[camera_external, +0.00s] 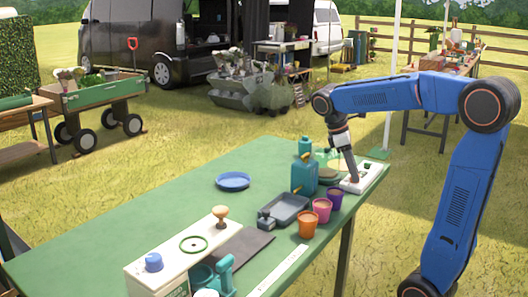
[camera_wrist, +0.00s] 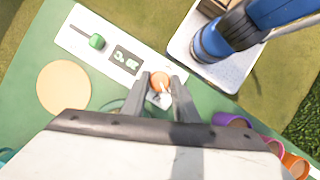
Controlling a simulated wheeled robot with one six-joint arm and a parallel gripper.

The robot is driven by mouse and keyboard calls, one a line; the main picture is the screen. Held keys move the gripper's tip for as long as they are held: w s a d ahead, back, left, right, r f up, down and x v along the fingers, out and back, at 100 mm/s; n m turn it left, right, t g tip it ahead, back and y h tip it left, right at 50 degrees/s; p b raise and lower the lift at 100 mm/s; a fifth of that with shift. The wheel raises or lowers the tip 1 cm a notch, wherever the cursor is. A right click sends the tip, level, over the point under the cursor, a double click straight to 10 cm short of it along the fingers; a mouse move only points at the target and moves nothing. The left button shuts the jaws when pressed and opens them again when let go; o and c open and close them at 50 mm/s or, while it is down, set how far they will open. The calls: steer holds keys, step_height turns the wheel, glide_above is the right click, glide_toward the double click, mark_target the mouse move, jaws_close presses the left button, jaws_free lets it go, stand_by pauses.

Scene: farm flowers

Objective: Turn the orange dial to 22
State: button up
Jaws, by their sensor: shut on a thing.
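The orange dial (camera_wrist: 159,80) sits on a white panel (camera_wrist: 82,30) and shows between my fingers in the wrist view. A pale mark shows on its face. My gripper (camera_wrist: 161,84) is shut on the dial, one finger on each side. A dark display with light green characters (camera_wrist: 124,59) lies beside the dial; I cannot read it surely. A green slider knob (camera_wrist: 97,41) sits in a slot farther along the panel. In the external view my gripper (camera_external: 352,178) points down onto the white panel (camera_external: 374,172) at the table's far right end, and the dial is hidden.
Purple (camera_external: 335,199), pink (camera_external: 322,210) and orange (camera_external: 308,224) cups stand near the panel. A teal container (camera_external: 304,175) and a dark tray (camera_external: 284,210) are to the left. A tan disc (camera_wrist: 63,88) lies beside the panel.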

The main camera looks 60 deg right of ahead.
steer(key=m+y, duration=0.1)
steer(key=m, duration=0.1)
steer(key=m+y, duration=0.1)
steer(key=m, duration=0.2)
steer(key=shift+d, duration=0.2)
steer(key=shift+m, duration=0.4)
steer(key=o, duration=1.1)
steer(key=shift+c, duration=0.2)
steer(key=shift+w+r, duration=0.1)
steer(key=v, duration=1.7)
steer(key=shift+w+d, duration=0.15)
steer(key=shift+w, duration=0.1)
